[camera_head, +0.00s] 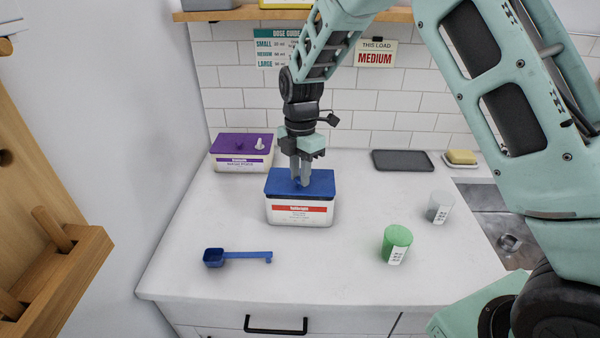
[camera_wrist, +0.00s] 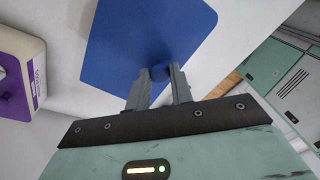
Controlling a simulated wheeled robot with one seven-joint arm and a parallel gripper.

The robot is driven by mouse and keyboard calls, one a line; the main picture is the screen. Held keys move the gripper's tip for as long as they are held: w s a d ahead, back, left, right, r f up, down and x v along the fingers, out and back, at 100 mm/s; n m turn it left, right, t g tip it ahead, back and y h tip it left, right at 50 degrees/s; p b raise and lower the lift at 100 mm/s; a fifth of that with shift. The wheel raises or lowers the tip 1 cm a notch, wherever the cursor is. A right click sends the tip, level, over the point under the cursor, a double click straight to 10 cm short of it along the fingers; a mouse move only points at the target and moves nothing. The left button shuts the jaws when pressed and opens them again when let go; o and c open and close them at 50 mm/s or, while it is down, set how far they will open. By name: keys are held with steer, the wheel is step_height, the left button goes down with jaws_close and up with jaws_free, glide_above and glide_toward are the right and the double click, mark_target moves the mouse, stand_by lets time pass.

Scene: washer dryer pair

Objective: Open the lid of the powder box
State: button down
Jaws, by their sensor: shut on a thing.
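The powder box (camera_head: 300,212) is white with a red label and stands on the counter below my arm. Its blue lid (camera_head: 319,180) lies flat on top and looks closed. The lid (camera_wrist: 135,45) fills the upper middle of the wrist view. My gripper (camera_head: 300,184) points straight down over the lid. In the wrist view the fingers of my gripper (camera_wrist: 161,76) are shut on a small blue knob (camera_wrist: 160,71) on the lid. The fingers hide part of the knob.
A purple-lidded box (camera_head: 241,160) stands behind left. A blue scoop (camera_head: 238,257) lies in front left. A green cup (camera_head: 396,243) and a pale cup (camera_head: 439,206) stand right. A dark tray (camera_head: 402,161) and a yellow sponge (camera_head: 461,157) are at the back. The front middle counter is clear.

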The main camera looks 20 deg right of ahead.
steer(key=shift+w+d+r+g+y+p, duration=0.25)
steer(key=shift+w+r+g+p, duration=0.15)
steer(key=shift+r+g+p, duration=0.2)
steer(key=shift+w+d+r+g+y+p, duration=0.1)
steer(key=shift+w+r+g+y+p, duration=0.15)
steer(key=shift+w+r+g+p, duration=0.3)
steer(key=shift+w+d+r+g+y+p, duration=0.3)
steer(key=shift+w+r+g+y+p, duration=0.25)
steer(key=shift+g+p, duration=0.4)
steer(key=shift+w+d+g, duration=0.2)
steer(key=shift+w+g, duration=0.3)
steer(key=shift+g, duration=0.1)
steer(key=shift+w+d+r, duration=0.25)
steer(key=shift+w+r, duration=0.15)
steer(key=shift+w, duration=0.15)
steer(key=c, duration=1.2)
jaws_free()
